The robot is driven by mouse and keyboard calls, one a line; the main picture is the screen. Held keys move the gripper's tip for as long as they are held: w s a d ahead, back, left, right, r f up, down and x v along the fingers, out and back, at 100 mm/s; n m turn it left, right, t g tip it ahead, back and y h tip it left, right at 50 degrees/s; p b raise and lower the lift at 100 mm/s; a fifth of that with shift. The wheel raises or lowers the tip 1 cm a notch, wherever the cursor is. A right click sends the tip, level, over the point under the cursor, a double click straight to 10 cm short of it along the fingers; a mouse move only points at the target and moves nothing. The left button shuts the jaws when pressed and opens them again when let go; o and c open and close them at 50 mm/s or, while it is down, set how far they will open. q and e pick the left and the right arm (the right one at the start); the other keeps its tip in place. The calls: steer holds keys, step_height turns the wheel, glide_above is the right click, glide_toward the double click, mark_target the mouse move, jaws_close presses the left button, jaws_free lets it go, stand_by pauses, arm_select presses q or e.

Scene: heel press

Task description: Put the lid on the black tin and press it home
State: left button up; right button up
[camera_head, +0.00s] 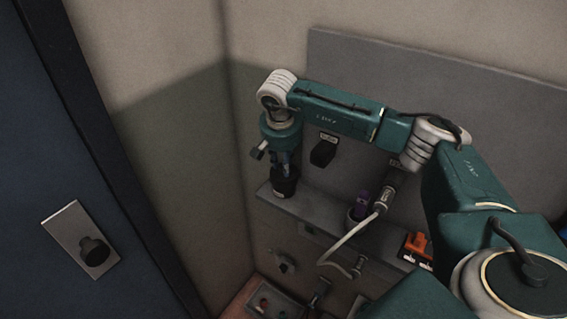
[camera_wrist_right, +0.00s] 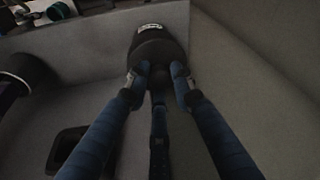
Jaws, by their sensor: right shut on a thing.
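The black tin (camera_head: 284,187) stands at the left end of the grey shelf. My right gripper (camera_head: 287,164) points down right over it, with its fingertips at the tin's top. In the wrist view my right gripper (camera_wrist_right: 158,76) has its blue fingers closed on a dark round piece (camera_wrist_right: 157,52), which looks like the lid. Lid and tin are both dark and merge there, so I cannot tell whether the lid is seated or level. A pale label shows just beyond the piece. My left gripper is not in view.
The shelf (camera_head: 325,222) runs right from the tin. A cup with a purple thing (camera_head: 361,205) stands farther along it, and an orange item (camera_head: 417,244) lies farther right. A black box (camera_head: 322,153) is on the grey wall panel. A corner wall is close on the left.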

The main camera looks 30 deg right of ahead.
steer(key=shift+f, duration=0.1)
stand_by(0.3)
steer(key=shift+f+b, duration=0.4)
steer(key=shift+f, duration=0.05)
steer(key=shift+f+b, duration=0.75)
steer(key=shift+f, duration=0.1)
stand_by(1.8)
steer(key=o, duration=1.4)
steer(key=shift+r, duration=0.15)
steer(key=shift+r+p, duration=2.2)
steer(key=shift+r, duration=1.25)
